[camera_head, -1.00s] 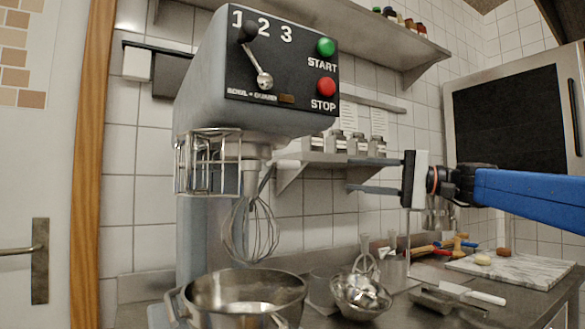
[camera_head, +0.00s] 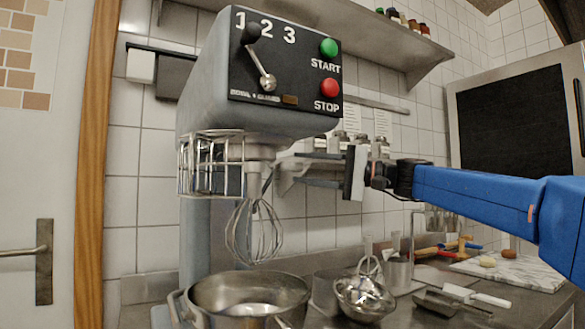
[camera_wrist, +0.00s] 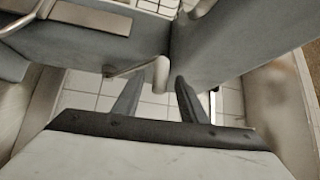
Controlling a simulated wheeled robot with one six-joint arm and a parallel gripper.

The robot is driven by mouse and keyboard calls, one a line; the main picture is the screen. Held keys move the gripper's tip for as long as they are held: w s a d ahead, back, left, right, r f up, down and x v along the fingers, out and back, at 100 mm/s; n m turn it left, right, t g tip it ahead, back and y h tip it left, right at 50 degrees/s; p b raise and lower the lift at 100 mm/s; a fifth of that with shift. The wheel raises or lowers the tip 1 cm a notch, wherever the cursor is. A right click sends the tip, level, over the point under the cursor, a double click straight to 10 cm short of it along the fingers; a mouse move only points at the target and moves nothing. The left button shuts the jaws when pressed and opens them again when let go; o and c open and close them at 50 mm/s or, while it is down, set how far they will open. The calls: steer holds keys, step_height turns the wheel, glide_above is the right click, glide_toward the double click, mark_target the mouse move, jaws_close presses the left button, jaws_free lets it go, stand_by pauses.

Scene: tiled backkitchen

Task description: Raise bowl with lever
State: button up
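The steel bowl (camera_head: 225,292) stands low on the mixer (camera_head: 210,90), below the wire whisk (camera_head: 253,232), with a gap between whisk tip and bowl. My gripper (camera_head: 297,168) is open and empty, pointing left at the mixer's right side, above and right of the bowl. In the wrist view my gripper (camera_wrist: 157,90) has its two fingers apart. A bent pale rod with a rounded end (camera_wrist: 161,76), likely the bowl lever, shows just ahead between the fingertips; I cannot tell if they touch. This lever is not clearly visible in the head view.
The front panel has a speed lever (camera_head: 262,60), a green START button (camera_head: 328,47) and a red STOP button (camera_head: 330,87).

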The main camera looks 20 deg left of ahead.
mark_target(299, 168)
steer(key=shift+s+a+r, duration=0.1)
steer(key=shift+a+r, duration=0.05)
steer(key=shift+a, duration=0.75)
steer(key=shift+s+a+r, duration=0.1)
steer(key=shift+a, duration=0.75)
steer(key=shift+c, duration=0.4)
jaws_close()
steer(key=shift+f, duration=0.1)
